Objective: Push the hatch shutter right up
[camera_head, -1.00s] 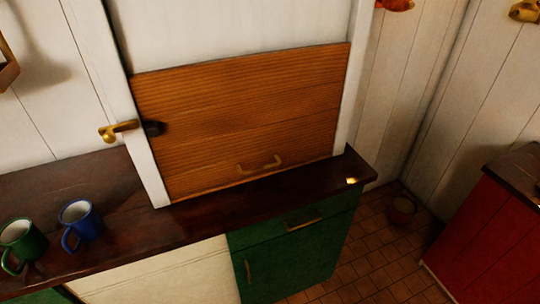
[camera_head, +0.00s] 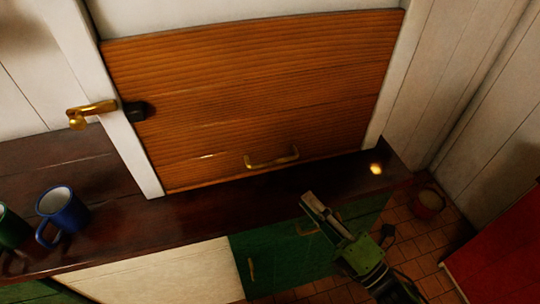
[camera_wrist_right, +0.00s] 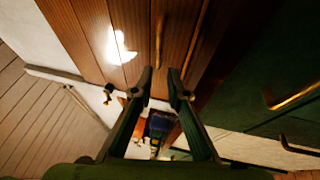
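The hatch shutter (camera_head: 250,90) is a slatted orange-brown wooden panel between white posts. It is down, its lower edge at the dark countertop. A brass handle (camera_head: 271,158) sits near its lower edge. In the right wrist view the shutter (camera_wrist_right: 85,25) and its handle (camera_wrist_right: 159,42) show ahead of the fingers. My right gripper (camera_head: 312,204) is in front of the counter, below and right of the handle and apart from it. In the wrist view its two fingers (camera_wrist_right: 162,82) stand apart with nothing between them. My left gripper is not in view.
A brass catch (camera_head: 92,112) with a black piece is on the left post. A blue mug (camera_head: 62,215) and a green mug (camera_head: 10,230) stand on the counter (camera_head: 215,210) at left. Green drawers (camera_head: 275,260) are below. A red cabinet (camera_head: 505,255) stands at right.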

